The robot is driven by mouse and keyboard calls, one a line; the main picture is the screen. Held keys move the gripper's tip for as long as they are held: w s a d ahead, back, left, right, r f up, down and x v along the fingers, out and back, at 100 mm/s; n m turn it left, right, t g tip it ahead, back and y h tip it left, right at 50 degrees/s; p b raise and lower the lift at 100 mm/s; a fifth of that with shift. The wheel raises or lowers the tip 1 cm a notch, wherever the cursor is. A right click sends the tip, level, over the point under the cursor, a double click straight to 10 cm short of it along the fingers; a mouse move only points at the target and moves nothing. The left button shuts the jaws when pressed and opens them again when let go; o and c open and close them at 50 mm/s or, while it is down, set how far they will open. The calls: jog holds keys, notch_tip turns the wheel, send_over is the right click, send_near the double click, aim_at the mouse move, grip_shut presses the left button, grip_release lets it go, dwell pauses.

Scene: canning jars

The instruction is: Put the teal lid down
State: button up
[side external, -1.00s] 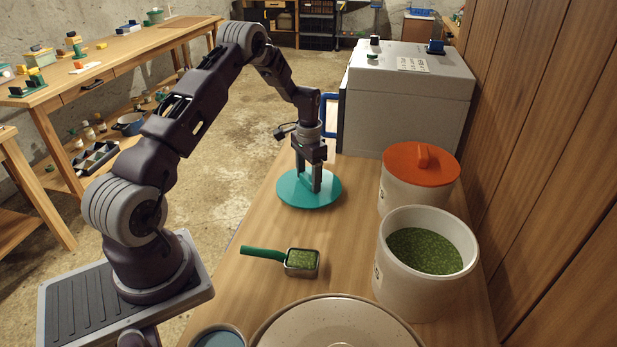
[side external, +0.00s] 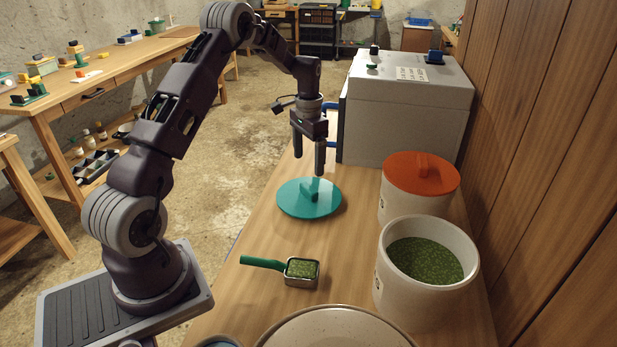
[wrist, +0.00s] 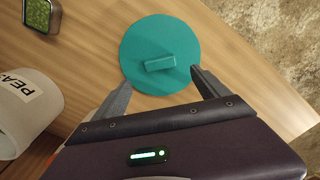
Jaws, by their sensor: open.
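The teal lid (side external: 309,200) lies flat on the wooden counter, handle up, and nothing holds it. It also shows whole in the wrist view (wrist: 140,42), its bar handle in the middle. My gripper (side external: 307,160) is open and empty above the lid, clear of the handle. In the wrist view its two fingers (wrist: 160,82) are spread apart on the near side of the lid. A white jar (side external: 405,290) filled with green contents stands uncovered at the right. Another white jar behind it wears an orange lid (side external: 421,174).
A green-handled scoop (side external: 300,270) holding green contents lies on the counter (side external: 235,310) in front of the lid. A large pale round vessel (side external: 335,328) is at the near edge. A grey boxy appliance (side external: 405,115) stands behind.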

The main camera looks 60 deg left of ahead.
jog(key=s+d+r+t, duration=0.1)
jog(key=s+d+r, duration=0.3)
jog(key=d+r, duration=0.5)
jog(key=s+d+r+t, duration=0.1)
jog(key=s+d+r, duration=0.4)
jog(key=r, duration=0.5)
jog(key=s+d+t, duration=0.1)
jog(key=s+d, duration=0.5)
jog(key=s, duration=0.4)
jog(key=s+d+r+t, duration=0.1)
jog(key=s+d+t, duration=0.1)
jog(key=s+d, duration=0.4)
jog(key=s, duration=0.3)
jog(key=shift+s+d+t, duration=0.3)
jog(key=shift+s, duration=0.1)
